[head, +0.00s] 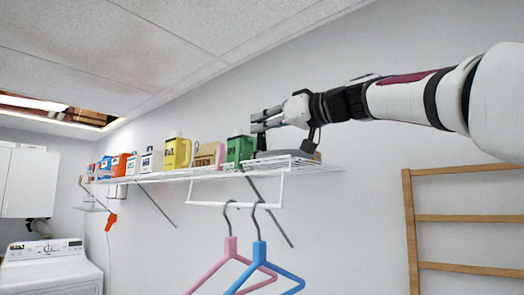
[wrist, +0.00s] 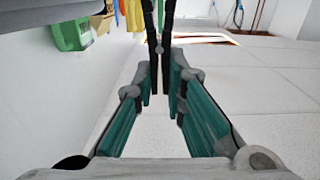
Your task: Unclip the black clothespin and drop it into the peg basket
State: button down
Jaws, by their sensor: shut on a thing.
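My gripper (head: 254,121) is raised above the right part of the wire shelf in the head view, pointing left. In the wrist view my gripper (wrist: 161,75) is shut, its teal-padded fingers close together around the black clothespin (wrist: 152,35). The clothespin shows as two narrow black legs with a small grey spot between them, and extends beyond the fingertips. It cannot be made out in the head view. I cannot pick out a peg basket in either view.
The white wire shelf (head: 330,167) bears several boxes and bottles, including a green container (head: 239,149) and a yellow jug (head: 177,153). A pink hanger (head: 231,245) and a blue hanger (head: 259,251) hang below. A washer (head: 50,272) stands left; a wooden rack (head: 409,225) stands right.

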jog(key=s+d+r, duration=0.1)
jog(key=d+r+p, duration=0.1)
jog(key=r, duration=0.1)
jog(key=shift+s+d, duration=0.2)
jog(key=shift+s, duration=0.2)
dwell(0.4)
